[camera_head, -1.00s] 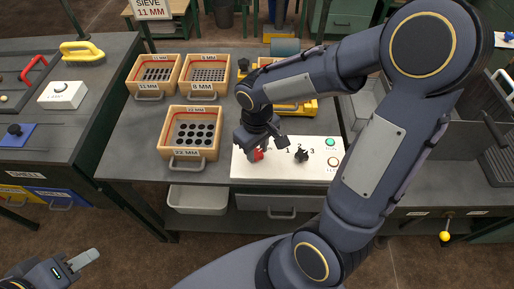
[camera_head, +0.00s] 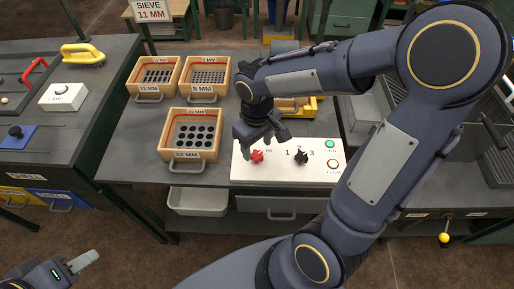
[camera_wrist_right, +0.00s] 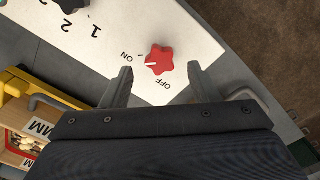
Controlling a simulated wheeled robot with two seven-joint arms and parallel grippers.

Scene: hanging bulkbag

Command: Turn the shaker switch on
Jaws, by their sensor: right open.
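The white control panel (camera_head: 280,174) sits at the table's front edge. Its red star-shaped switch knob (camera_head: 257,156) is at the left end. In the right wrist view the red knob (camera_wrist_right: 160,59) lies between the fingertips, with ON and OFF lettering beside it. Its white pointer line points toward the ON side. My right gripper (camera_head: 262,138) is above the knob, apart from it; its open jaws (camera_wrist_right: 160,78) are empty. My left gripper (camera_head: 80,262) is at the lower left, far from the panel; its jaw opening is unclear.
A black knob (camera_head: 301,157) marked 1, 2, 3 and a green button (camera_head: 330,144) are on the same panel. Wooden sieve boxes (camera_head: 192,158) stand to its left. A yellow object (camera_head: 302,106) is behind it, partly hidden by my arm.

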